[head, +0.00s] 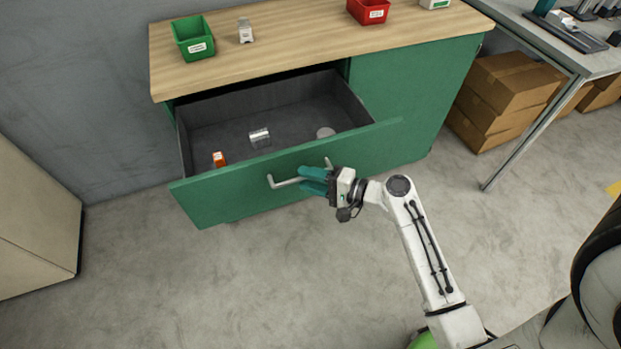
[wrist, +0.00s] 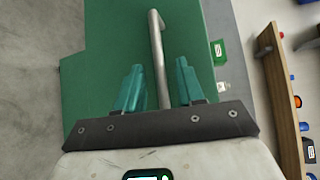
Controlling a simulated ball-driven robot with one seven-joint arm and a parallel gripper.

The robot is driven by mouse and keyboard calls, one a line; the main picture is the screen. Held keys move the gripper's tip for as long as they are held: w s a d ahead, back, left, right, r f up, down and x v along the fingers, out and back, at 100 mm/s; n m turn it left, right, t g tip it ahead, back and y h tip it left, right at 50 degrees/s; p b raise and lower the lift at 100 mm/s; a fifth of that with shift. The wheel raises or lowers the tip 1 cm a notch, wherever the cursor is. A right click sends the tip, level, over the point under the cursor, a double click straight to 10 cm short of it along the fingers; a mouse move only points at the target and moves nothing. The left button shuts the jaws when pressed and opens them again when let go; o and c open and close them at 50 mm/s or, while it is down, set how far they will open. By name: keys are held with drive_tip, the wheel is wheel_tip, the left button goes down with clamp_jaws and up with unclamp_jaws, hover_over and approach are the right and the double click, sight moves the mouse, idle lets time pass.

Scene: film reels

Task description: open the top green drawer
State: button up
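The top green drawer (head: 285,165) stands well out from the cabinet, its grey inside exposed. Its silver bar handle (head: 284,183) is on the front panel and also shows in the wrist view (wrist: 157,45). My gripper (head: 305,180) is at the right part of the handle. In the wrist view, the two teal fingers of my gripper (wrist: 159,72) stand apart on either side of the bar, with a visible gap on each side. Part of the handle is hidden behind the fingers in the head view.
An orange item (head: 219,159), a silver can (head: 260,138) and a pale disc (head: 325,132) lie in the drawer. The wooden top (head: 290,45) holds a green bin (head: 193,40) and a red bin (head: 368,11). Cardboard boxes (head: 510,85) stand right. The floor before the drawer is clear.

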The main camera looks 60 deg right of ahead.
drive_tip(key=b+v, duration=0.1)
drive_tip(key=v, duration=0.9)
drive_tip(key=shift+s, duration=0.4)
drive_tip(key=shift+d, duration=0.1)
drive_tip(key=s+a+f+n+g+y, duration=0.1)
drive_tip(key=a+f+n+g+y, duration=0.1)
drive_tip(key=a+f+n+g, duration=0.85)
drive_tip(key=s+a+r+n+g+h, duration=0.2)
drive_tip(key=s+r+n+g+h, duration=0.2)
drive_tip(key=s+n+h, duration=0.1)
drive_tip(key=shift+s+a+n, duration=0.2)
drive_tip(key=shift+s+n, duration=0.3)
drive_tip(key=shift+n, duration=0.35)
